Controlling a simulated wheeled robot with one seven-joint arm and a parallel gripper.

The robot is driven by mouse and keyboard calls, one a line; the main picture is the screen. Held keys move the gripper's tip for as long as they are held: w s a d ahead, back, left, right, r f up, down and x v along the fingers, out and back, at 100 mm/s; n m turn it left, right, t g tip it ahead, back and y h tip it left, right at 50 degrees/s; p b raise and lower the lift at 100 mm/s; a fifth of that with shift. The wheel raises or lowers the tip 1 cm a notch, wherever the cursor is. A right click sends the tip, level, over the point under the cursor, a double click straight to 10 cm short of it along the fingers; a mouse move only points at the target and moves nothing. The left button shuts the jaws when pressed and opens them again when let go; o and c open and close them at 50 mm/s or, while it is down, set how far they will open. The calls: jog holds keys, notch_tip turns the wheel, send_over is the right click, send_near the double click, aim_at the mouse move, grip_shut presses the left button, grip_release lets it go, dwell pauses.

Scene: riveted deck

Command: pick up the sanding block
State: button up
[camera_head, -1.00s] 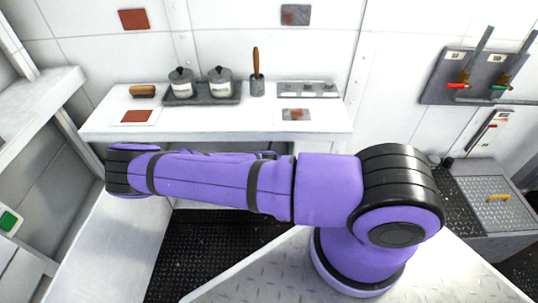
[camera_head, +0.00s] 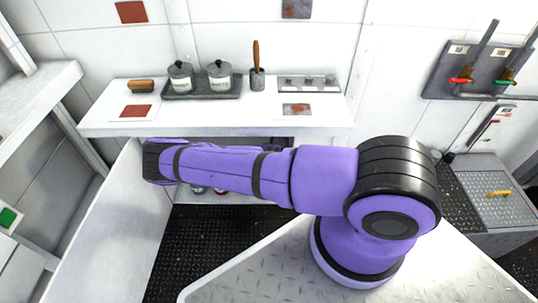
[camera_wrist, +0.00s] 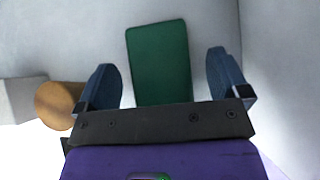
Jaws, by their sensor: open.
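A small brown oblong block (camera_head: 141,86), which looks like the sanding block, lies at the back left of the white counter (camera_head: 215,121). My gripper (camera_wrist: 163,88) shows only in the wrist view; in the head view it is hidden by my purple arm. Its two dark blue fingers are apart, with nothing held between them. A flat green rectangle (camera_wrist: 160,60) shows between and beyond the fingers against a pale surface; how far off it is I cannot tell. A brown rounded thing (camera_wrist: 58,105) is left of the left finger; I cannot tell what it is.
Two lidded pots (camera_head: 219,76) stand on a dark tray (camera_head: 203,94), right of the block. A cup (camera_head: 257,82) with a wooden-handled tool and a grey panel (camera_head: 307,84) are further right. A rust-red square (camera_head: 136,111) lies before the block. Levers (camera_head: 480,75) are on the right wall.

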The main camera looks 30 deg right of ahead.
jog(key=shift+w+d+f, duration=0.2)
jog(key=shift+w+f, duration=0.25)
jog(key=shift+f, duration=0.05)
jog(key=c, duration=1.1)
